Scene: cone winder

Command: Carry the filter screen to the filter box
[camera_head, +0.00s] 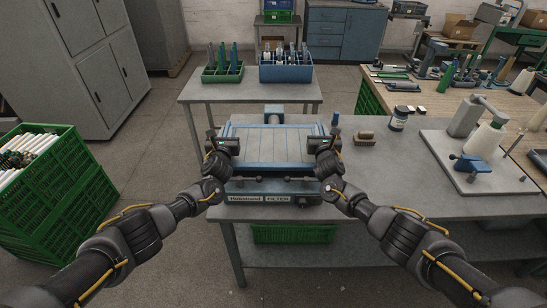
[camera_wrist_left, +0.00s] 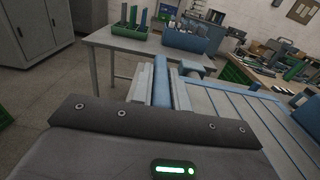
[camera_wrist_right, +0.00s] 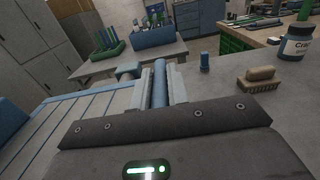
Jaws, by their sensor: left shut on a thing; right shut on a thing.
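The filter screen (camera_head: 272,146) is a flat pale panel with a blue frame, lying about level between my two grippers. My left gripper (camera_head: 226,138) is shut on its left frame bar, which also shows between the fingers in the left wrist view (camera_wrist_left: 161,86). My right gripper (camera_head: 322,138) is shut on the right frame bar, seen in the right wrist view (camera_wrist_right: 159,84). I cannot tell whether screen and box touch.
To the right on the table are a wooden brush (camera_head: 364,138), a jar (camera_head: 399,118), a small blue cylinder (camera_head: 335,119) and a cone stand (camera_head: 478,160). A back table (camera_head: 205,93) holds green and blue bins. A green crate (camera_head: 60,195) stands at left.

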